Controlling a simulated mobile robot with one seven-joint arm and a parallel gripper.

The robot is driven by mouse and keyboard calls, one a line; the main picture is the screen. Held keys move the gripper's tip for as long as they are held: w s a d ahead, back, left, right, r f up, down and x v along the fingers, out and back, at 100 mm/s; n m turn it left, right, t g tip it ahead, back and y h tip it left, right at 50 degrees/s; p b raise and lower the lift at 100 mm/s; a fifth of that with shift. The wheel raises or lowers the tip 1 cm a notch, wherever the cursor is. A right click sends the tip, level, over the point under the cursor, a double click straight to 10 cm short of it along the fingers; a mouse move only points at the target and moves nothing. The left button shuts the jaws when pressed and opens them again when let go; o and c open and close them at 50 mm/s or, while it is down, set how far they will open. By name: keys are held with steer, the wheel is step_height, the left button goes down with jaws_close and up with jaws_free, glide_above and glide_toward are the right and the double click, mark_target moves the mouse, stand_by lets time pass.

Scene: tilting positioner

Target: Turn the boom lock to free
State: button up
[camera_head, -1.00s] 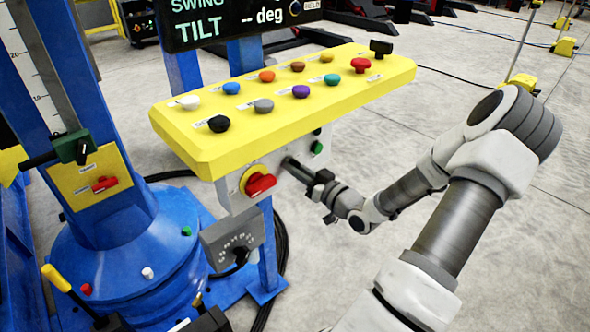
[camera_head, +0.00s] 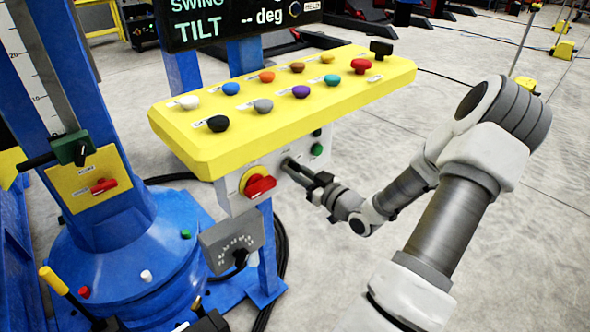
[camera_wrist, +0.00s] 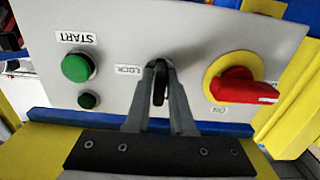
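The boom lock appears to be the narrow black knob (camera_wrist: 160,88) on the grey panel, with a LOCK label to its left in the wrist view. The knob stands upright in that view. My gripper (camera_wrist: 161,80) has its two fingers close together, one on each side of the knob, and looks shut on it. Part of the knob is hidden by the fingers. In the head view my gripper (camera_head: 297,167) reaches the panel face below the yellow console, and its fingers hide the knob there.
A red rotary switch on a yellow disc (camera_wrist: 240,85) sits right of my fingers in the wrist view. A green START button (camera_wrist: 77,67) and a small dark green one (camera_wrist: 88,100) sit left. The yellow console (camera_head: 230,130) with several coloured knobs overhangs the panel.

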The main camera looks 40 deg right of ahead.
steer(key=o, duration=0.3)
steer(key=s+d+p, duration=0.1)
steer(key=s+p, duration=0.2)
steer(key=s, duration=1.4)
steer(key=shift+s+d+p, duration=0.2)
steer(key=shift+p, duration=0.15)
